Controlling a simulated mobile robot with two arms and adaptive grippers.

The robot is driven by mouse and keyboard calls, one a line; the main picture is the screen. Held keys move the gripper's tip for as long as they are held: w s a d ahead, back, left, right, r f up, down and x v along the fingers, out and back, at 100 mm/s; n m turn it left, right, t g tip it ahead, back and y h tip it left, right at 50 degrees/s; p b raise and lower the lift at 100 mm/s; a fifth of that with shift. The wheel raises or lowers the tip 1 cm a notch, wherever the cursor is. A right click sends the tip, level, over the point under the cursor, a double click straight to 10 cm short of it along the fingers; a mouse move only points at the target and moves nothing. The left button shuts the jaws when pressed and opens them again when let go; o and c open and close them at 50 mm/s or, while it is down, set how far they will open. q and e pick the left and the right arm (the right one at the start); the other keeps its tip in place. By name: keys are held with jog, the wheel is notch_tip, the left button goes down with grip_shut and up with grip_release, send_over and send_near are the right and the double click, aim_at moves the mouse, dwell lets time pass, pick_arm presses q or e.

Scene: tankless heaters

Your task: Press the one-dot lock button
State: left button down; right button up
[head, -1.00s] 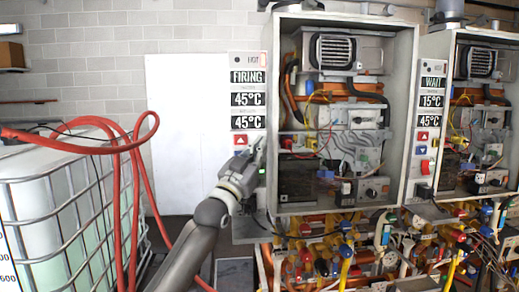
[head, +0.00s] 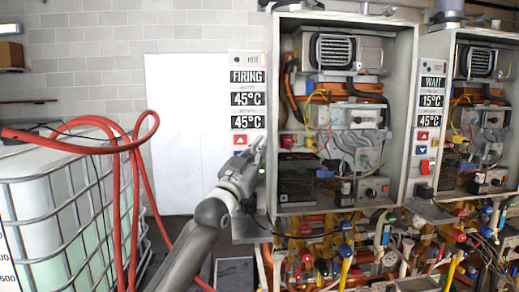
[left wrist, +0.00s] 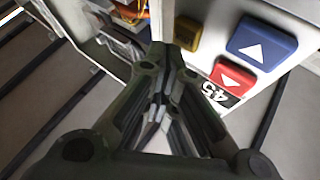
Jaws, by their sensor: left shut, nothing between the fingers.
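The left heater's control panel (head: 247,104) shows "FIRING" and two "45°C" readouts in the head view. A red up-arrow button (head: 240,139) sits under them. My left gripper (head: 257,146) is shut and empty in front of the panel's lower part and hides what is below the red button. In the left wrist view its closed fingertips (left wrist: 166,58) are close beside a dark yellow button (left wrist: 187,33); I cannot tell whether they touch. A blue arrow button (left wrist: 262,42) and the red button (left wrist: 232,78) lie to the right. No dot marks are readable. My right gripper is out of view.
The open heater cabinet (head: 410,110) stands just right of the gripper, with pipes and valves (head: 330,255) below. A second heater panel (head: 428,130) is further right. A caged tank (head: 70,200) and red hose (head: 117,210) stand at left.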

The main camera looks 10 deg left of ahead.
pick_arm(q)
jog(key=shift+w, duration=0.2)
jog(key=shift+w+a, duration=0.15)
jog(key=shift+w, duration=0.1)
jog(key=shift+w, duration=0.25)
dwell(0.7)
jog(key=shift+s, duration=0.7)
jog(key=shift+s+d, duration=0.1)
jog(key=shift+d, duration=0.1)
